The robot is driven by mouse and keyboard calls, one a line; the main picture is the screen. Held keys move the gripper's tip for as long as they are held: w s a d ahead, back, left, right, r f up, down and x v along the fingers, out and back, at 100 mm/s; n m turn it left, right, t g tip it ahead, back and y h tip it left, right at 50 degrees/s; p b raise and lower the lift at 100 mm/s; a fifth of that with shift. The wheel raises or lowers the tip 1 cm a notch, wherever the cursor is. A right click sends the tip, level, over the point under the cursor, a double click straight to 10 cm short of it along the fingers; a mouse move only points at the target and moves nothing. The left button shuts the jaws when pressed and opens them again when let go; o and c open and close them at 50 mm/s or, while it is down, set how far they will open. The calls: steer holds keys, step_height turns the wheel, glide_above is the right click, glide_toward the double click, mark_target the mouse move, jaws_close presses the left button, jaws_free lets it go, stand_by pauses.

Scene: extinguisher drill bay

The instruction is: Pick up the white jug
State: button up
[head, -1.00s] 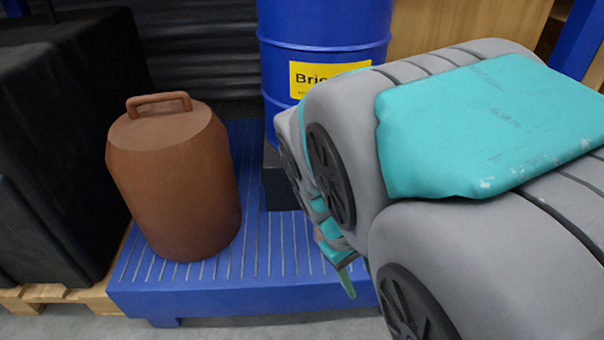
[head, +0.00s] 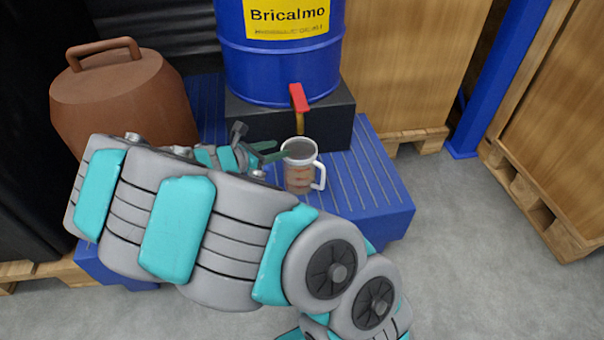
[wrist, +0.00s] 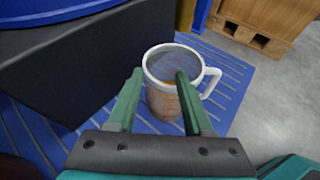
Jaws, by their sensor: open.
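The white jug (head: 299,172) stands upright on the blue slatted platform, under the red-handled tap. It has a white rim, a handle on the right, a brownish lower body and dark contents. My gripper (head: 276,151) is open at the jug's left side in the head view. In the wrist view the jug (wrist: 163,104) is just ahead of my green fingers. The left finger is left of the jug; the right finger overlaps its front and rim. I cannot tell whether they touch. My arm hides part of the platform.
The blue drum (head: 280,65) sits on a black block (head: 325,128) behind the jug, with its red tap handle (head: 298,97) overhead. A brown canister (head: 122,105) stands left, close behind my arm. Pallets (head: 530,190) are at right; floor (head: 450,230) between is clear.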

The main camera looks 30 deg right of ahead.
mark_target(293, 142)
steer(key=shift+n, duration=0.4)
steer(key=shift+w+d+f+b, duration=0.15)
steer(key=shift+w+d+f, duration=0.55)
steer(key=shift+d, duration=0.25)
steer(key=shift+w+d+f+b, duration=0.15)
steer(key=shift+w+d+f, duration=0.3)
steer(key=shift+w+d, duration=0.4)
steer(key=shift+w+d+f+b, duration=0.15)
steer(key=shift+w+d+f, duration=0.5)
steer(key=shift+d, duration=0.35)
steer(key=shift+c, duration=0.3)
jaws_close()
